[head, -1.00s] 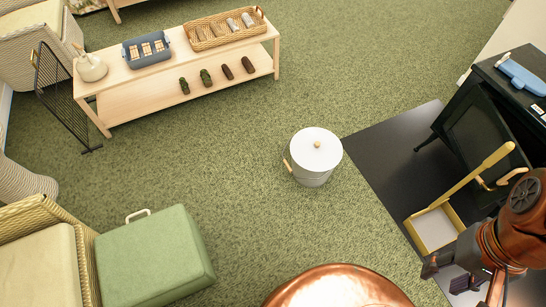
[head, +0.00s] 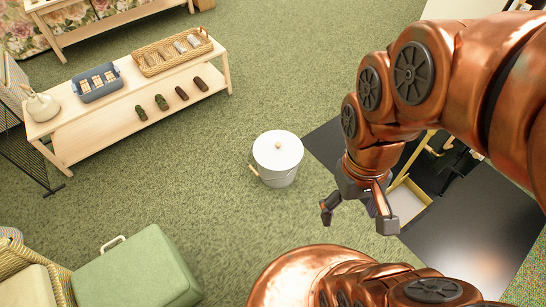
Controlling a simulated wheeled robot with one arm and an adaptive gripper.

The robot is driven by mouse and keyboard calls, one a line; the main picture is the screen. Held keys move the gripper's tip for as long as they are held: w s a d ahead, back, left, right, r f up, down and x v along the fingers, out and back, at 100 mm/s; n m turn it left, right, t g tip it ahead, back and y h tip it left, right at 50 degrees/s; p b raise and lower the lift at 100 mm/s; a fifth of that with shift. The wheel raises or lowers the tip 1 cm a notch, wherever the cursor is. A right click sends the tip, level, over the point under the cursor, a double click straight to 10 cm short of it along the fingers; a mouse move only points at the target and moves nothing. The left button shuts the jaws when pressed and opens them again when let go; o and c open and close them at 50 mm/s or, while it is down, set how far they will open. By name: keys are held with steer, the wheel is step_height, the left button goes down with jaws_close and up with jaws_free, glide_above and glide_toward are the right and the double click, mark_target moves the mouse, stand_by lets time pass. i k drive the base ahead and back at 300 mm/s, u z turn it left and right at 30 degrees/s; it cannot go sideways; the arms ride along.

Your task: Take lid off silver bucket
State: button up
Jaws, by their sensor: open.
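The silver bucket (head: 278,177) stands upright on the green carpet near the middle of the head view. Its pale lid (head: 277,154) sits on top, with a small round wooden knob (head: 278,146) at the centre. A wooden grip shows on the bucket's left side. My gripper (head: 357,217) is to the right of the bucket and nearer to me, apart from it. Its fingers are spread and nothing is between them.
A low wooden table (head: 50,127) with a blue basket (head: 97,82) and a wicker tray (head: 172,52) stands at upper left. A green suitcase-like box (head: 140,272) lies at lower left. A dark floor plate (head: 480,235) with a yellow-handled dustpan (head: 405,203) is at right. Carpet around the bucket is clear.

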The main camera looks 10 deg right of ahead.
mark_target(274, 150)
steer(key=z, duration=0.7)
steer(key=i, duration=1)
steer(key=u, duration=2.25)
